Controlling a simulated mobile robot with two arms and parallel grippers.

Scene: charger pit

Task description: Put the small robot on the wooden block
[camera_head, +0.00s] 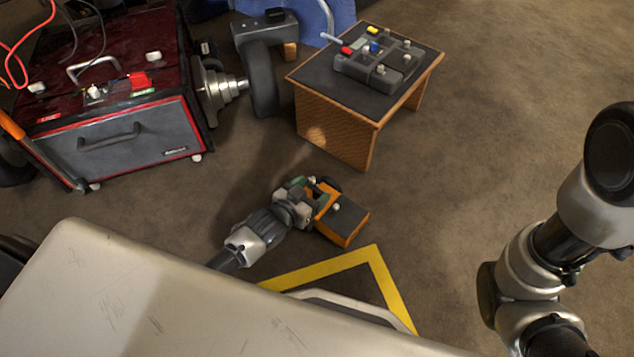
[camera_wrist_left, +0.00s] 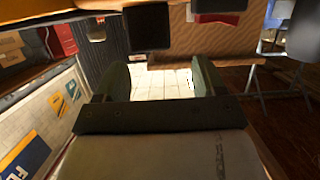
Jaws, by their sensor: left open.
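A small boxy orange body with a dark grey top (camera_head: 345,218), which I take for the small robot, is on the brown floor in the middle of the head view. My left gripper (camera_head: 318,196) is at its left side, fingers spread; whether they touch it is hidden. In the left wrist view the gripper (camera_wrist_left: 162,82) is open with nothing between the fingers, and an orange edge (camera_wrist_left: 50,20) crosses above. A small wooden block (camera_head: 290,51) shows partly beside a grey wheeled machine at the back. I cannot tell surely that it is the task's block.
A wooden stand (camera_head: 340,140) with a dark top carries a grey control box (camera_head: 375,72). A dark red toolbox-like unit (camera_head: 135,140) stands at the left. A grey machine with a wheel (camera_head: 262,75) is behind. Yellow floor tape (camera_head: 330,265) lies in front. The floor at right is clear.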

